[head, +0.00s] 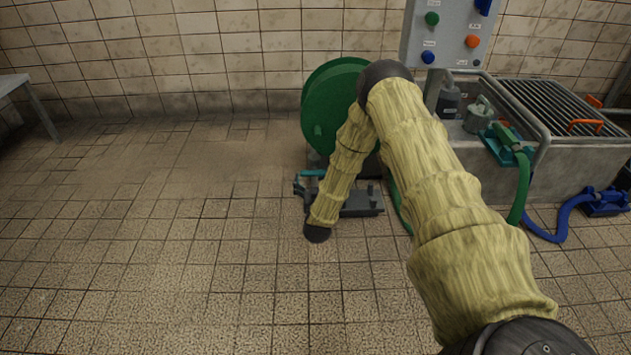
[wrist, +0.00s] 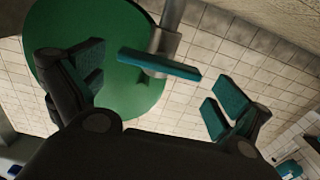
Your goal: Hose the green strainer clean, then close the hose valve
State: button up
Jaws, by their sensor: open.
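In the wrist view my gripper (wrist: 156,82) is open, its teal-padded fingers spread wide. A teal bar-shaped lever (wrist: 160,65) on a grey pipe fitting shows between and beyond the fingers. They do not visibly grip it. I take it for the hose valve handle. The green hose reel (wrist: 105,75) fills the upper left behind it. In the head view the reel (head: 325,105) stands against the wall, and my arm partly hides the area below it. A green hose nozzle (head: 508,137) rests by a teal holder at the trough. I cannot clearly make out the green strainer.
A concrete trough (head: 575,170) with a metal grate (head: 562,100) stands at right. A grey panel (head: 452,35) with coloured knobs is above it. A blue hose (head: 560,225) lies on the floor at right. A bench (head: 15,85) stands far left. The left floor is clear.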

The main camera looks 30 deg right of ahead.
aim_at(315, 172)
jog(key=shift+b+x, duration=0.45)
jog(key=shift+x, duration=0.75)
jog(key=shift+d, duration=0.15)
jog(key=c, duration=0.7)
